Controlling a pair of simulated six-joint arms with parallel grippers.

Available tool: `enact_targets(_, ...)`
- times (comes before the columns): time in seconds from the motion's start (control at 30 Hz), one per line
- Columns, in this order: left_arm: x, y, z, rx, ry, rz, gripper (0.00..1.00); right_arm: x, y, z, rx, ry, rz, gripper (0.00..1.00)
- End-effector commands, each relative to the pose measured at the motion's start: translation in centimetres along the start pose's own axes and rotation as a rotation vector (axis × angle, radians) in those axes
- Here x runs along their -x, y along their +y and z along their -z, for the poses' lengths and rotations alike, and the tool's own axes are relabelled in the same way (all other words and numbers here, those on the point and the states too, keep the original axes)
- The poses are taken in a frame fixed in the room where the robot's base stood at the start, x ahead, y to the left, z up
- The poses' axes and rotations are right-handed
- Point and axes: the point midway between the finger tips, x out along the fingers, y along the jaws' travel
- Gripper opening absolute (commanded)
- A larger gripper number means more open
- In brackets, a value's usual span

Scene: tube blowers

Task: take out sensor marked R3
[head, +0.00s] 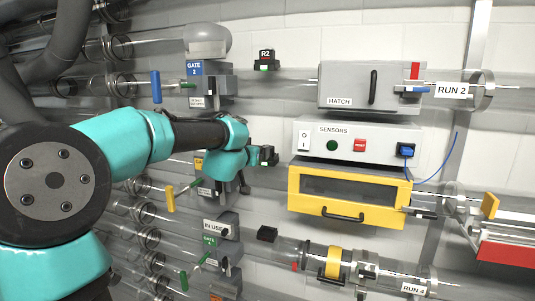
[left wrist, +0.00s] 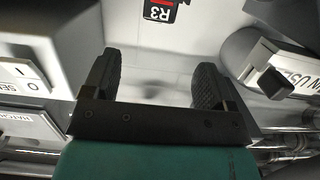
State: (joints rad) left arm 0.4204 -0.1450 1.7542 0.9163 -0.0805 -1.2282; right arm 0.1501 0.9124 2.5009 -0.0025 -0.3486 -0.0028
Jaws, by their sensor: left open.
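The sensor marked R3 (left wrist: 160,12) shows at the top edge of the left wrist view, a black piece with white letters and a red bar, partly cut off. My left gripper (left wrist: 152,88) is open and empty, with pale wall between its fingers. The R3 sensor lies ahead of the fingertips, apart from them. In the head view my left gripper (head: 266,155) is close to the wall, left of the sensors box (head: 345,143). I cannot make out an R3 label in the head view. My right gripper is in neither view.
The R2 sensor (head: 265,57) is above my left gripper. A black block (head: 267,234) sits below it, its label unreadable. A yellow-framed box (head: 350,193) is to the right. An IN USE sign (left wrist: 298,80) and grey housing stand close on the wrist view's right.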

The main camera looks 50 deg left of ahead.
Motion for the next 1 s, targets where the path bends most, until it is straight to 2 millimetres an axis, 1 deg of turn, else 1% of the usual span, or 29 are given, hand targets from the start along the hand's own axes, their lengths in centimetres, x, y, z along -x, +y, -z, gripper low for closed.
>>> enact_targets(0.03, -0.9, 0.0, -0.1, 0.000, -0.001, 0.000, 0.79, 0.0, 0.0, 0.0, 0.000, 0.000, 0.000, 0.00)
enact_targets(0.1, -1.9, 0.1, -0.1, -0.001, -0.001, 0.000, 0.79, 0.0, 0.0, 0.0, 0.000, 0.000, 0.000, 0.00)
enact_targets(0.4, -6.5, 0.0, -0.1, 0.001, -0.001, 0.000, 0.79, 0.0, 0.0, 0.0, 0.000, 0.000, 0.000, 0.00)
enact_targets(0.53, -8.2, 0.0, 0.0, 0.002, 0.000, 0.001, 0.79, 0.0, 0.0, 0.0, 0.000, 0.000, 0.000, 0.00)
enact_targets(0.6, -8.7, 0.0, -0.1, 0.001, 0.000, 0.001, 0.79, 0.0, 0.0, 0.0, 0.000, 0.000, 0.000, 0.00)
enact_targets(0.7, -9.0, 0.0, 0.0, 0.002, 0.001, 0.001, 0.79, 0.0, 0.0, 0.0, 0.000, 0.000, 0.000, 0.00)
enact_targets(1.0, -9.1, 0.0, 0.0, 0.001, 0.001, 0.001, 0.79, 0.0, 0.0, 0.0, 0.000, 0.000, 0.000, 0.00)
